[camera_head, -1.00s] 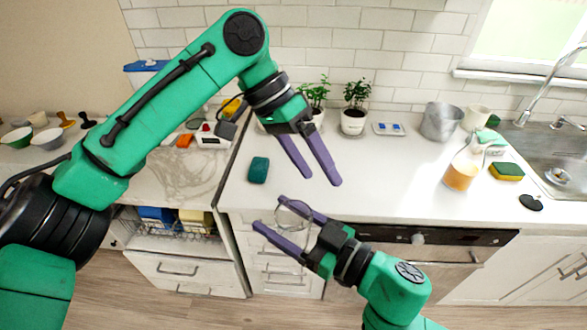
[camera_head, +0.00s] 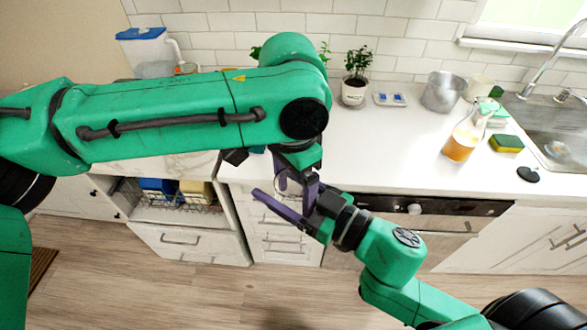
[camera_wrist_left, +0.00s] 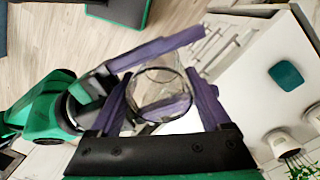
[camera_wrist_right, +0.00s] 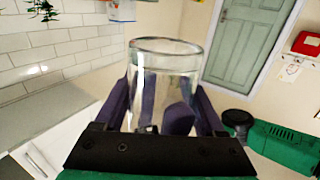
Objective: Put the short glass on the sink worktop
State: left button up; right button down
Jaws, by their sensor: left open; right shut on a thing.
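The short glass (camera_head: 281,184) is clear and is held in front of the worktop's front edge, above the floor. My right gripper (camera_head: 269,186) is shut on it; the glass stands between its fingers in the right wrist view (camera_wrist_right: 165,68). My left gripper (camera_head: 298,196) is open and points down at the glass. In the left wrist view its fingers lie on either side of the glass (camera_wrist_left: 160,92), with the right gripper's fingers crossing there too. Contact with the left fingers cannot be told. The sink worktop (camera_head: 405,145) is white, behind the grippers.
A sponge (camera_head: 506,143), a jug of orange liquid (camera_head: 461,143), a metal pot (camera_head: 441,92) and a potted plant (camera_head: 355,80) stand on the worktop. The sink (camera_head: 550,130) is at the right. The worktop's front middle is clear. An open dishwasher rack (camera_head: 180,205) is at the left.

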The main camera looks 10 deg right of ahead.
pick_arm(q)
jog(key=shift+f, duration=0.15)
jog(key=c, duration=0.9)
grip_shut()
pick_arm(e)
jog(key=shift+c, duration=1.6)
grip_release()
jog(key=o, duration=0.3)
